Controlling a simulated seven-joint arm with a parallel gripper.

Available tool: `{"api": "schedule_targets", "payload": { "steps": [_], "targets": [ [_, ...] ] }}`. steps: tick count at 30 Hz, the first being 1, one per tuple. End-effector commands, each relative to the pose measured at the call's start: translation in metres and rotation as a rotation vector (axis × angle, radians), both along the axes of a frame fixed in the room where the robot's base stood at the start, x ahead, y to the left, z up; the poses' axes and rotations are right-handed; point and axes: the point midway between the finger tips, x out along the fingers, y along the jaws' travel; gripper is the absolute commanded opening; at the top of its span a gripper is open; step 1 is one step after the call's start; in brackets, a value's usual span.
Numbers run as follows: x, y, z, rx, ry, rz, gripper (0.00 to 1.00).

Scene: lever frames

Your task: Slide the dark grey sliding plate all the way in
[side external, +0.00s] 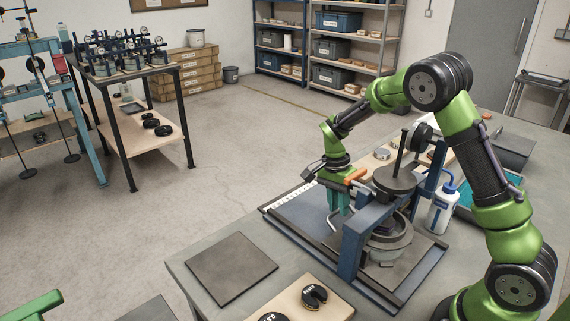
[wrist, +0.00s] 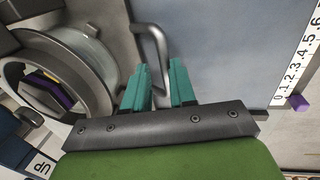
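The dark grey sliding plate (wrist: 116,18) shows at the top of the wrist view, beside the round metal bowl. In the side view it seems to be the plate (side external: 418,262) under the bowl, partly hidden by the frame. A bent metal handle (wrist: 161,45) sticks out from its edge; it also shows in the side view (side external: 332,220). My gripper (wrist: 160,88) has teal fingers, spread apart with a gap between them. The near part of the handle reaches into or just above this gap; I cannot tell whether either finger touches it. In the side view my gripper (side external: 338,203) is low over the blue base.
The blue lever frame (side external: 352,248) and the bowl (side external: 388,243) stand close beside my gripper. A white ruler strip (side external: 290,196) runs along the base edge. A square dark plate (side external: 232,268), slotted black weights (side external: 314,294) and a wash bottle (side external: 440,212) are on the table.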

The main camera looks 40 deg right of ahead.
Motion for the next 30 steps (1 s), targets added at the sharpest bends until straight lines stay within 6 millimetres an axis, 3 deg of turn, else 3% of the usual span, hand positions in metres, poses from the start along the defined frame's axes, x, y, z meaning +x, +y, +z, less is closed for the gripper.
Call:
{"api": "schedule_targets", "payload": {
  "steps": [3, 14, 20, 30],
  "targets": [
    [0.000, -0.001, -0.001, -0.001, 0.001, -0.003, 0.38],
    [0.003, 0.000, 0.005, 0.000, -0.005, 0.000, 0.38],
    [0.010, 0.000, 0.040, -0.001, -0.009, 0.001, 0.38],
    [0.025, 0.000, 0.121, -0.002, -0.007, -0.001, 0.38]
  ]
}}
